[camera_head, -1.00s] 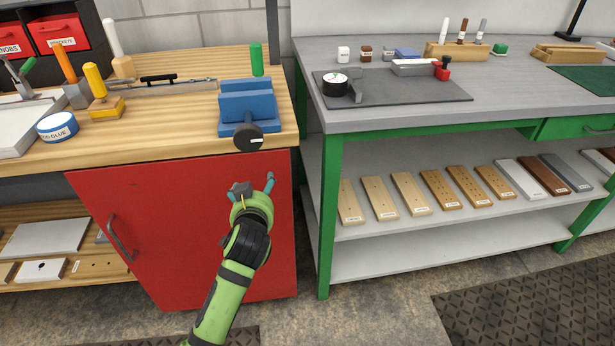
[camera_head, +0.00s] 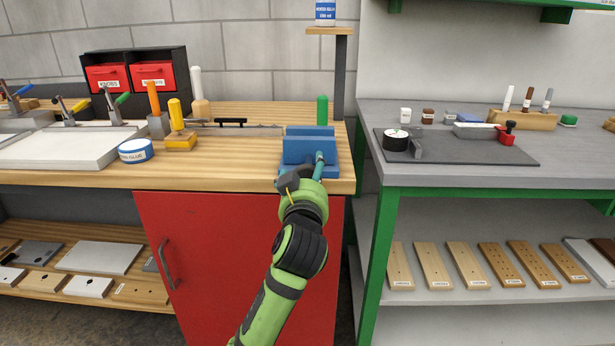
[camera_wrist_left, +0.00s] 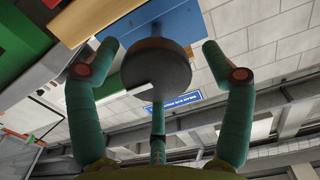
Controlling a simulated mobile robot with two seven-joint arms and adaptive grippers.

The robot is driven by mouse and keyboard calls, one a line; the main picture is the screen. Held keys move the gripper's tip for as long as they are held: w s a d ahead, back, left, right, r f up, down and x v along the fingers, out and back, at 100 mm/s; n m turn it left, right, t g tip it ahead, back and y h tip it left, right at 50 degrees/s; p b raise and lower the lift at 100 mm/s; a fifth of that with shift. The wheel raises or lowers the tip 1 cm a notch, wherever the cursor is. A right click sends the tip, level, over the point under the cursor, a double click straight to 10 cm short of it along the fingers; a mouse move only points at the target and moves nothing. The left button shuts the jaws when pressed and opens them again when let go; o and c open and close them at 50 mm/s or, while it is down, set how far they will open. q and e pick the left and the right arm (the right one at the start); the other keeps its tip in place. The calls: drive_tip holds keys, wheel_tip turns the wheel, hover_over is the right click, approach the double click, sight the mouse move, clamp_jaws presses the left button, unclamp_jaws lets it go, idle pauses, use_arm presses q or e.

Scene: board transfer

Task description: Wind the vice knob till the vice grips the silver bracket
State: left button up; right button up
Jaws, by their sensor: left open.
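The blue vice (camera_head: 308,148) stands at the right front corner of the wooden bench. Its round dark knob (camera_wrist_left: 156,66) shows in the left wrist view, between the spread fingers of my left gripper (camera_wrist_left: 160,47). A gap shows between the knob and each side finger. In the head view my left gripper (camera_head: 303,171) is in front of the vice and largely covers the knob. It is open. I cannot make out a silver bracket in the vice; the jaws' inside is not clear. My right gripper is not in view.
A green-handled tool (camera_head: 322,110) stands just behind the vice. A yellow-handled tool (camera_head: 178,125) and a round blue-white tin (camera_head: 136,151) are further left on the bench. A red cabinet door (camera_head: 220,250) is below. The grey table (camera_head: 450,172) stands to the right, across a gap.

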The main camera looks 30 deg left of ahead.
use_arm(q)
drive_tip(key=shift+w, duration=0.1)
drive_tip(key=c, duration=1.1)
drive_tip(key=shift+r, duration=0.1)
